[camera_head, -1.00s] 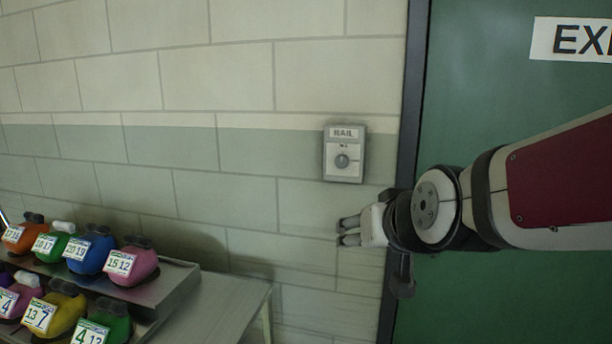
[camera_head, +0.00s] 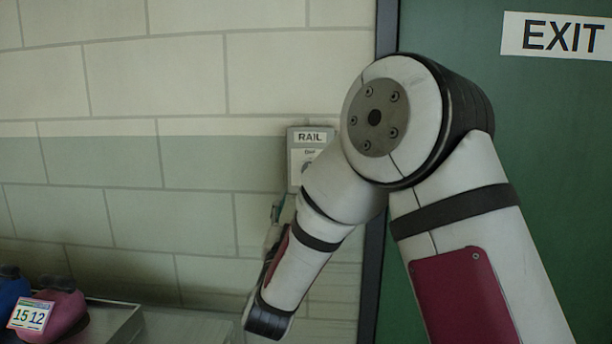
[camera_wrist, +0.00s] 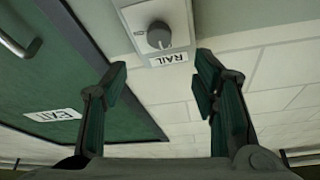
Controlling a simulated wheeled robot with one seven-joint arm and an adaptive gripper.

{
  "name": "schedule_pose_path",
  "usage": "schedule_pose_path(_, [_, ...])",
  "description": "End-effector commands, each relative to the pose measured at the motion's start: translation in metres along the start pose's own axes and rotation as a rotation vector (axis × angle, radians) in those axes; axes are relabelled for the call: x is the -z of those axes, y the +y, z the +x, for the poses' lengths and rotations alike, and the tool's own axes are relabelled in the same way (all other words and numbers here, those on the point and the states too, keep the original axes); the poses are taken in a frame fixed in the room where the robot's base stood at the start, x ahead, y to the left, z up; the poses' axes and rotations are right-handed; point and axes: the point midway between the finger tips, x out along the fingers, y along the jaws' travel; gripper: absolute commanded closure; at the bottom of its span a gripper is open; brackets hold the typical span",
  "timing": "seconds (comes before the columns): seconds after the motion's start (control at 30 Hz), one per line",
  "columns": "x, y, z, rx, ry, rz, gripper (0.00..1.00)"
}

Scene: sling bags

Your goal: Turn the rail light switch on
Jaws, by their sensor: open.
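The rail light switch (camera_head: 302,137) is a grey box labelled RAIL on the block wall, left of the door frame. In the head view my arm hides its right and lower parts. In the wrist view the switch box (camera_wrist: 166,13) appears upside down at the top centre, with its round grey knob (camera_wrist: 159,36) showing. My gripper (camera_wrist: 160,78) is open and empty, its two fingers spread on either side below the switch in the picture. The knob lies beyond the fingertips, and neither finger is seen touching it. In the head view the fingers are mostly hidden behind my arm.
A green door with an EXIT sign (camera_head: 555,36) is at the right, beside a dark frame (camera_head: 386,30). A metal table (camera_head: 190,326) with a pink bag (camera_head: 66,312) stands at lower left. The wall left of the switch is clear.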

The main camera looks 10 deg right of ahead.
Motion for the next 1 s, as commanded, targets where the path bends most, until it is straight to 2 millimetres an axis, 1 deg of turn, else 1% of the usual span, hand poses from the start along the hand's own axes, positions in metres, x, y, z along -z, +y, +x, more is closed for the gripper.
schedule_pose_path(0.07, [0.001, 0.001, 0.005, -0.005, 0.007, -0.001, 0.46])
schedule_pose_path(0.17, [0.001, 0.002, 0.018, -0.006, 0.008, -0.001, 0.46])
schedule_pose_path(0.5, [0.002, 0.002, 0.083, -0.005, 0.008, 0.0, 0.46])
schedule_pose_path(0.7, [0.002, 0.002, 0.116, -0.004, 0.007, -0.001, 0.46])
schedule_pose_path(0.83, [0.002, 0.001, 0.129, -0.003, 0.006, -0.001, 0.46])
schedule_pose_path(1.0, [0.002, 0.001, 0.136, -0.002, 0.005, -0.002, 0.46])
